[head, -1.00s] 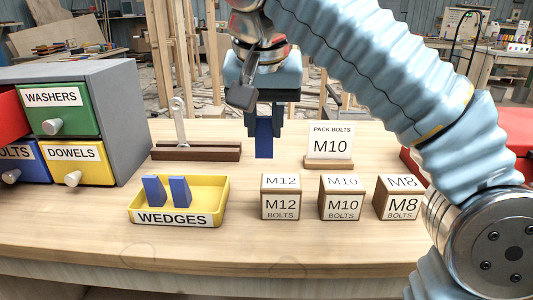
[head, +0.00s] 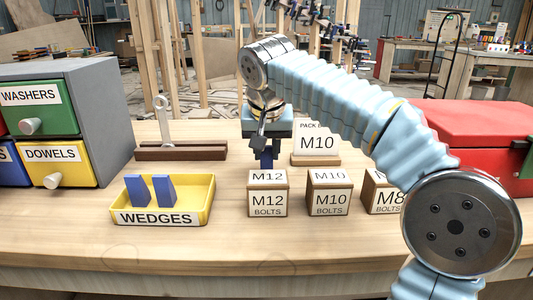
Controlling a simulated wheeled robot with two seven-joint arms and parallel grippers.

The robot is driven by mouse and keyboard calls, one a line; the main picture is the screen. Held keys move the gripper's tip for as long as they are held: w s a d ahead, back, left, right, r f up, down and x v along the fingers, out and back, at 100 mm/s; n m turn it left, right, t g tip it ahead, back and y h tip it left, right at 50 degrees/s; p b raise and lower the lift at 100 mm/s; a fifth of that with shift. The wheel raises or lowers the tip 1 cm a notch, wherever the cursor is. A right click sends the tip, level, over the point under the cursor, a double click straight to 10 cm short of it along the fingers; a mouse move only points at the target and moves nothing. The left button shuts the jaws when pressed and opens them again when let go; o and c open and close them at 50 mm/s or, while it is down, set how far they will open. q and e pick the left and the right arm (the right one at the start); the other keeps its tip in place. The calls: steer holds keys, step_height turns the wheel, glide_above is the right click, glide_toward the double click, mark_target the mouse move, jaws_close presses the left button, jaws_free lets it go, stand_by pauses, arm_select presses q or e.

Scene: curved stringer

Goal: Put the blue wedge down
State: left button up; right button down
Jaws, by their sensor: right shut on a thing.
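My right gripper (head: 266,154) is shut on a blue wedge (head: 266,162), pointing down at the table behind the M12 bolts box (head: 268,196). Only a small part of the held wedge shows between the fingers. Its lower end is at the box's top edge in the picture, so I cannot tell whether it touches the table. Two other blue wedges (head: 134,189) stand in the yellow WEDGES tray (head: 206,200) at the front left. My left gripper is not in view.
The M10 bolts box (head: 329,196) and M8 bolts box (head: 378,197) stand right of the M12 box. A PACK BOLTS M10 card (head: 318,145) is right of the gripper. A dark wooden block (head: 182,152) lies left. Drawers (head: 62,165) and a red case (head: 465,135) flank the table.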

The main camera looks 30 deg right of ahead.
steer(key=shift+f, duration=0.3)
steer(key=shift+f, duration=0.15)
steer(key=c, duration=0.9)
jaws_free()
steer(key=shift+o, duration=0.2)
